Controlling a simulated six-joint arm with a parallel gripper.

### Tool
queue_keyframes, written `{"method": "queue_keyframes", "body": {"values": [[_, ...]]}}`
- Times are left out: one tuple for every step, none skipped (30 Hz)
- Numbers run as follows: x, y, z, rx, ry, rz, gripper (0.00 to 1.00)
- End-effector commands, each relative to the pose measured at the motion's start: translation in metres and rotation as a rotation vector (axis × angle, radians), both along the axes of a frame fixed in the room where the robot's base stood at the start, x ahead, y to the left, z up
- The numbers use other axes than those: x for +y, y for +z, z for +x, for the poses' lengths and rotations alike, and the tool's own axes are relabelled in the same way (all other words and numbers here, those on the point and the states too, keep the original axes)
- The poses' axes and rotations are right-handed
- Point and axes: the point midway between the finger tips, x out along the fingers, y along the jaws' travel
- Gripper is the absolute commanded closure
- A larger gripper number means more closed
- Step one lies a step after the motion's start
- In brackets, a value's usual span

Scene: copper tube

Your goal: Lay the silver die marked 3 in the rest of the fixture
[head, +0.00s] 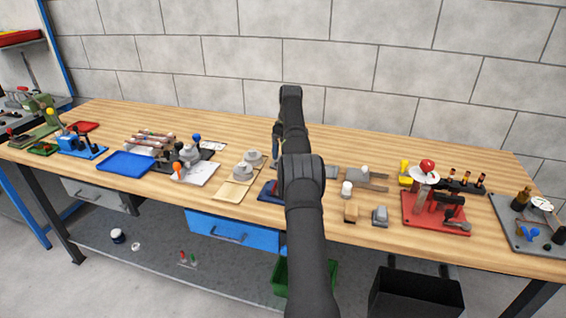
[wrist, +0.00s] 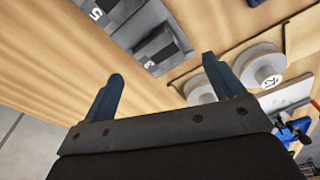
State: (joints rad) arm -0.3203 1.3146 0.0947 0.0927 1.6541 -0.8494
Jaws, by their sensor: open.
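My gripper (wrist: 163,67) is open, with nothing between its two dark fingers. In the wrist view, a grey rack (wrist: 128,14) at the top carries grey pieces. A mark like 3 shows beside a silver-grey block (wrist: 153,44), and a mark like 5 stands farther up left. The block lies beyond the fingertips, apart from them. I cannot tell for certain that it is the die marked 3. In the head view, my arm hides most of the gripper and part of the bench behind it. I cannot tell which bench device is the fixture.
Pale round discs (wrist: 262,68) lie near the right finger. They also show on tan boards in the head view (head: 243,175). A red-based device (head: 436,213) stands right of my arm, and a blue tray (head: 125,162) lies at left. Bare wood shows along the bench's back.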

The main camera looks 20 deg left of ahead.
Motion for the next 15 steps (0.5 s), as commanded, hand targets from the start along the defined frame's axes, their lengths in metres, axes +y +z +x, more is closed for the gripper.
{"method": "queue_keyframes", "body": {"values": [[0.001, -0.007, 0.0, 0.004, 0.0, -0.002, 0.13], [0.001, -0.011, 0.0, 0.004, 0.0, -0.002, 0.13], [0.002, -0.017, 0.0, 0.003, 0.0, -0.001, 0.13], [0.002, -0.021, 0.0, 0.003, 0.0, -0.002, 0.13], [0.003, -0.025, 0.0, 0.003, -0.001, -0.001, 0.13], [0.004, -0.03, 0.001, 0.002, -0.001, -0.001, 0.13], [0.004, -0.033, 0.001, 0.002, -0.001, -0.001, 0.13], [0.004, -0.035, 0.001, 0.0, -0.001, -0.001, 0.13], [0.005, -0.038, 0.001, 0.0, -0.001, -0.001, 0.13], [0.005, -0.04, 0.001, 0.0, -0.001, -0.001, 0.13], [0.005, -0.041, 0.001, 0.0, -0.001, -0.001, 0.13], [0.005, -0.042, 0.001, -0.001, -0.001, 0.0, 0.13], [0.005, -0.043, 0.001, -0.001, -0.001, 0.0, 0.13], [0.005, -0.043, 0.001, -0.001, -0.002, 0.0, 0.13], [0.005, -0.043, 0.002, -0.001, -0.002, 0.0, 0.13]]}}
